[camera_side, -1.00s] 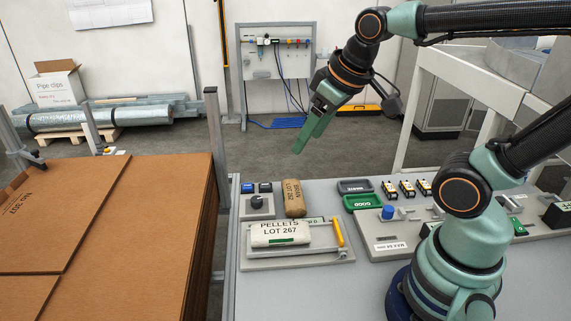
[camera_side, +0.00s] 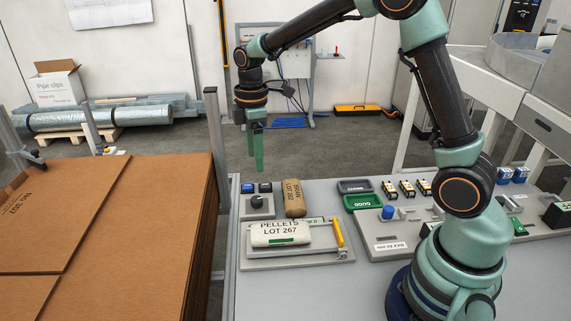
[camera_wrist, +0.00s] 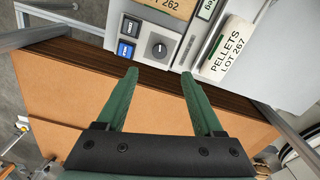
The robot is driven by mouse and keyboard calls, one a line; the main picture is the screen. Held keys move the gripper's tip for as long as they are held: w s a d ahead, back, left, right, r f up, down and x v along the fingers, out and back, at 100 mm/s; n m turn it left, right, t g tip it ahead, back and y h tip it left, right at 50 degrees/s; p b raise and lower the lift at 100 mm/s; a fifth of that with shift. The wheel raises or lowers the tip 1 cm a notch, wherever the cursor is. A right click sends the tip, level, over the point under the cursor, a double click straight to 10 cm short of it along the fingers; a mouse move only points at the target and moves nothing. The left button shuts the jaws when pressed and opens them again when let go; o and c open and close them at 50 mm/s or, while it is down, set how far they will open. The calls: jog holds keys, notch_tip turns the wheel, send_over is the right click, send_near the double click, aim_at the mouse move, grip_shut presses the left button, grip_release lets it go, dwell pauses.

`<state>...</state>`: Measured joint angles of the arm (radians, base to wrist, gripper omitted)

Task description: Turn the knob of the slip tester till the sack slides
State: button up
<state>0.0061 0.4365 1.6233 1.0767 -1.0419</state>
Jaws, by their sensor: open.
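The dark round knob (camera_side: 257,202) sits on a small grey box at the near left of the bench; in the wrist view the knob (camera_wrist: 159,47) shows a pale pointer mark.
A brown sack (camera_side: 293,198) marked LOT 262 lies right of the knob. Two small buttons, blue (camera_side: 248,188) and dark (camera_side: 265,187), sit behind it. Brown cardboard sheets (camera_side: 100,230) are stacked at left beside a metal post (camera_side: 216,150). The bench front is clear.

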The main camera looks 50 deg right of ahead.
aim_at(258, 199)
notch_tip(258, 199, down, 12)
jog(key=shift+f, duration=0.15)
dwell(0.4)
grip_shut()
